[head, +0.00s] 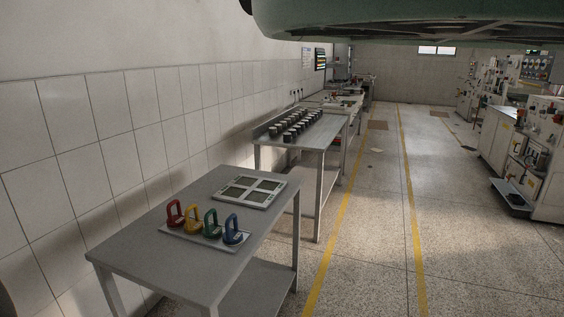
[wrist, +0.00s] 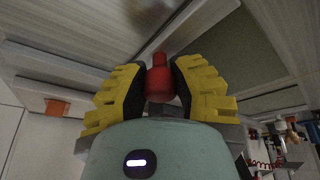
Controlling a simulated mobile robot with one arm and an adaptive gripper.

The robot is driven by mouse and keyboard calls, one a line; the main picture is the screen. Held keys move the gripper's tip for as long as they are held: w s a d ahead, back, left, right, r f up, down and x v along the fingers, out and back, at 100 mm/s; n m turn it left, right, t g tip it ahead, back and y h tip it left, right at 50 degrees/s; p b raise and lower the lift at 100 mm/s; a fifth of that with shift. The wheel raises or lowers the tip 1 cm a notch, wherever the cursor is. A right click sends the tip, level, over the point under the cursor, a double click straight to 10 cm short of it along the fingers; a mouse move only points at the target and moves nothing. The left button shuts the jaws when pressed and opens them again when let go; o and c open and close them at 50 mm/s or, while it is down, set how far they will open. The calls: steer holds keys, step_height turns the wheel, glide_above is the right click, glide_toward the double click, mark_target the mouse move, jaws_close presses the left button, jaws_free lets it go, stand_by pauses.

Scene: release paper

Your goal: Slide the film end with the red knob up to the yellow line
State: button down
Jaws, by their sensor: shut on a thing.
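The red knob (wrist: 158,82) shows in the wrist view between the two yellow ridged fingers of my gripper (wrist: 160,74). My gripper is shut on the knob. A pale, blurred strip runs away from the knob toward the top of the wrist view; I cannot tell whether it is the film. The fingers and the gripper body hide the knob's base. I cannot make out the task's yellow line in the wrist view. The head view shows neither my gripper nor the red knob.
In the wrist view, a grey-green panel (wrist: 245,52) lies right of the knob and an orange piece (wrist: 57,107) lies left. In the head view, a near table (head: 150,245) bears several coloured handles and a framed tray (head: 250,204). Yellow lines (head: 349,200) mark the open floor.

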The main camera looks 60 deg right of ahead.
steer(key=shift+a+b, duration=1.55)
steer(key=shift+b, duration=0.2)
stand_by(0.8)
steer(key=shift+w, duration=0.1)
stand_by(0.4)
stand_by(0.4)
steer(key=c, duration=0.7)
jaws_free()
steer(key=shift+c, duration=0.2)
steer(key=shift+r, duration=0.1)
